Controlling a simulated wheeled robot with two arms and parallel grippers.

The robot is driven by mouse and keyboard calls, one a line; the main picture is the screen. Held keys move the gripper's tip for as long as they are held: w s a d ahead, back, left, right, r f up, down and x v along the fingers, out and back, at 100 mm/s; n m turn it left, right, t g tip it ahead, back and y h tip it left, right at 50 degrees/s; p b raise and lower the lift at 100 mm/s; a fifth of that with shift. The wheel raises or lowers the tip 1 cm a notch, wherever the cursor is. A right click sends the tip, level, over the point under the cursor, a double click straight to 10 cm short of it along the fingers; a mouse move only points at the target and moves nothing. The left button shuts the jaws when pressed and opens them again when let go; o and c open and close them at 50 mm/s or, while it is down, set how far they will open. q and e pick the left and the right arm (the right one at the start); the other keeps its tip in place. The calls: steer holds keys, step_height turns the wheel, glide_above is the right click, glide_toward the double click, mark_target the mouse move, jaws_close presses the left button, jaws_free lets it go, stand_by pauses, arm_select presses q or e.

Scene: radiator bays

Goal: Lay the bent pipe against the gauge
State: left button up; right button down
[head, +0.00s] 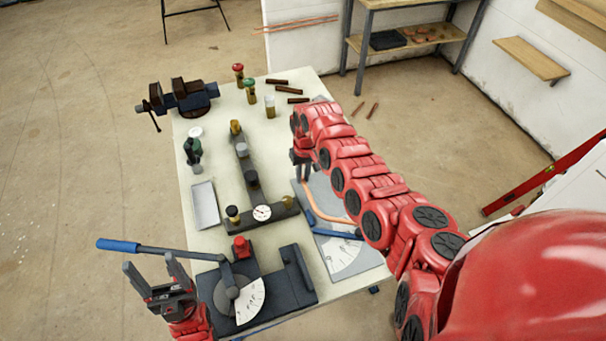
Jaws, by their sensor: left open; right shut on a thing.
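The bent pipe (315,204) is a thin copper-coloured tube that curves to the right at its lower end. My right gripper (301,176) is shut on its upper part, over the right side of the table. The gauge (343,260) looks like a flat grey plate with a white angle scale and a blue arm (335,234). The pipe's lower end is over the plate near the blue arm; I cannot tell whether they touch. My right arm hides part of the plate. My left gripper (150,268) is open and empty at the table's lower left.
A pipe bender (240,292) with a blue-handled lever (118,245) stands at the table's front, near my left gripper. A dark fixture with a dial (262,213), a grey tray (205,205), a vise (185,96) and several fittings occupy the left and back.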

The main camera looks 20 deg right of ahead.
stand_by(0.3)
steer(key=shift+f, duration=0.4)
steer(key=shift+f+b, duration=0.35)
steer(key=shift+b, duration=0.15)
steer(key=shift+f, duration=0.1)
stand_by(0.5)
steer(key=shift+f, duration=0.2)
steer(key=shift+f+b, duration=0.3)
stand_by(0.4)
